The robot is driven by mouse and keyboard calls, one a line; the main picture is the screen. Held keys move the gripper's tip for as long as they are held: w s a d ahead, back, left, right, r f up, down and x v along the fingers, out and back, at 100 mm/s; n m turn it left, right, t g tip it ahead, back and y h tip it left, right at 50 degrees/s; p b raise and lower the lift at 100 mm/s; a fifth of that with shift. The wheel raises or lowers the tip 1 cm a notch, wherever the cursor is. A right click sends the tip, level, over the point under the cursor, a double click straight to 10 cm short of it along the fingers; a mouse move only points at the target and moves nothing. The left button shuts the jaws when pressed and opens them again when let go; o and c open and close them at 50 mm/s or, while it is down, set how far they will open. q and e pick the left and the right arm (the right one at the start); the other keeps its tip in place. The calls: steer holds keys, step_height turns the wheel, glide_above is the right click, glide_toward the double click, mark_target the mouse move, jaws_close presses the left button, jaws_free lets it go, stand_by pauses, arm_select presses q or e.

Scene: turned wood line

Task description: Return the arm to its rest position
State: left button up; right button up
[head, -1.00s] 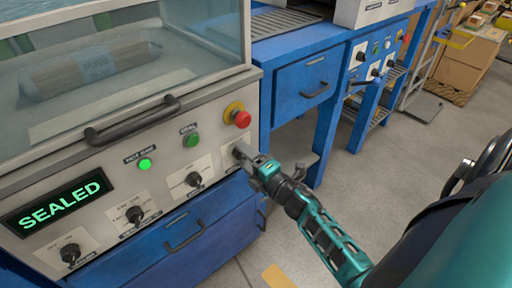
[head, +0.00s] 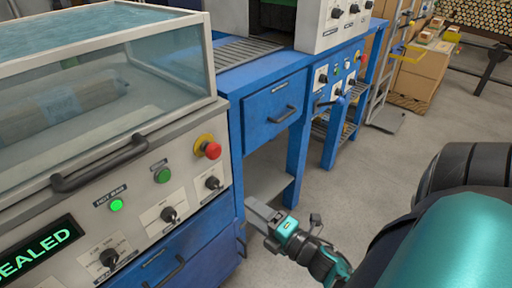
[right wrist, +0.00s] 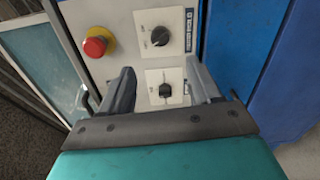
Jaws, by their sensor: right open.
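My right gripper (head: 262,213) is in the lower middle of the head view, in front of the blue bench and apart from the machine's control panel. In the right wrist view its two grey fingers (right wrist: 160,88) are spread, with nothing between them. Past them show a black rotary knob (right wrist: 166,90) and a second knob (right wrist: 160,37) on the pale panel. My teal right arm (head: 450,235) fills the lower right of the head view. My left gripper is not in view.
The sealing machine (head: 130,165) stands at left, with a clear cover, black handle (head: 100,162), red stop button (head: 208,148) and a display partly reading "SEALED" (head: 38,248). A blue bench (head: 275,112) with a drawer adjoins it. Grey floor (head: 360,170) is open at right.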

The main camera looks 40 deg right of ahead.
stand_by(0.4)
steer(key=s+a+f+m+g+y, duration=0.15)
steer(key=a+m+g, duration=0.25)
steer(key=a+m, duration=0.5)
steer(key=s+a+f+m+g, duration=0.2)
steer(key=a+m+g, duration=0.1)
steer(key=a+m, duration=0.5)
arm_select(q)
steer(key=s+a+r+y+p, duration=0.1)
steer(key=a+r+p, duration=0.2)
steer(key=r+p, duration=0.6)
steer(key=p, duration=0.5)
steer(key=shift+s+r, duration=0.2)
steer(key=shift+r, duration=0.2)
arm_select(e)
steer(key=s+d+r+h, duration=0.1)
steer(key=d+r, duration=0.2)
steer(key=r, duration=0.6)
steer(key=shift+s+d+r, duration=0.2)
steer(key=shift+r, duration=0.15)
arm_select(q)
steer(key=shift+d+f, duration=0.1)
